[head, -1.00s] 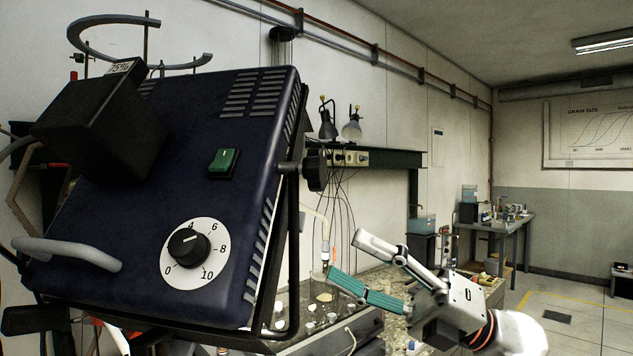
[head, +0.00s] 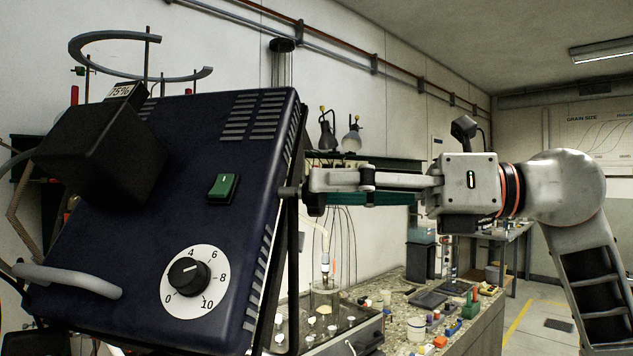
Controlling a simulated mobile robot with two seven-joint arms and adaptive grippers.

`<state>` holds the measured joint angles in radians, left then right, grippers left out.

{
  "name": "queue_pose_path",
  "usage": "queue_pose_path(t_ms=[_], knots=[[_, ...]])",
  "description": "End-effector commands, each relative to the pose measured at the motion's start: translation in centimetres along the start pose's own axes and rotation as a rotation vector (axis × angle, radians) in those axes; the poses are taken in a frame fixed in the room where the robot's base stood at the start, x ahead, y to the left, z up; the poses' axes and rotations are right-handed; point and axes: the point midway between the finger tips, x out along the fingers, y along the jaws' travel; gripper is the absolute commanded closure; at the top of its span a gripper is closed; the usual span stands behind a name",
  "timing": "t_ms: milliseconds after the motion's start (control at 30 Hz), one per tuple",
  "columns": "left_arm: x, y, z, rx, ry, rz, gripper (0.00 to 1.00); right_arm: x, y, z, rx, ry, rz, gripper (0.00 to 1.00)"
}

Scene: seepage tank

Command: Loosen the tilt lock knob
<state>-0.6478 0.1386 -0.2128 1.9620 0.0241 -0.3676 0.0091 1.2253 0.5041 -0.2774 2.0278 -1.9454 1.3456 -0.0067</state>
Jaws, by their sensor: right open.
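The dark blue lamp housing (head: 150,225) fills the left of the head view, tilted in a black bracket (head: 290,240). The tilt lock knob (head: 315,209) is a black knob on the housing's right side, at the bracket pivot. It is mostly hidden behind my right gripper's fingers; only a dark lower part shows. My left gripper is not in view.
The housing's front has a white dial (head: 193,284), a green switch (head: 223,188) and a black box (head: 100,150). Below the gripper, a bench (head: 400,320) holds small coloured items and a glass vessel.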

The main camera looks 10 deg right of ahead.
Motion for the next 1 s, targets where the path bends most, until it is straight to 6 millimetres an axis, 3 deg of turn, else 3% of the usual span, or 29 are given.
queue_pose_path(t_ms=[200, 567, 700, 1000], knots=[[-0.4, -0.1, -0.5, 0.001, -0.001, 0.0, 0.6, 2.4, 0.0, 0.1, 0.003, 0.0, 0.002, 0.45], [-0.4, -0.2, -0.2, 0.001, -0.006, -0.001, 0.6, 2.9, 0.0, 0.0, 0.002, 0.0, 0.0, 0.45], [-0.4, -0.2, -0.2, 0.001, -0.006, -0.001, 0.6, 2.9, 0.0, 0.0, 0.002, 0.0, 0.0, 0.81], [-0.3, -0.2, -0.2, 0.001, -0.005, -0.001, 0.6, 2.9, -0.1, 0.0, -0.015, 0.0, -0.001, 0.84]])
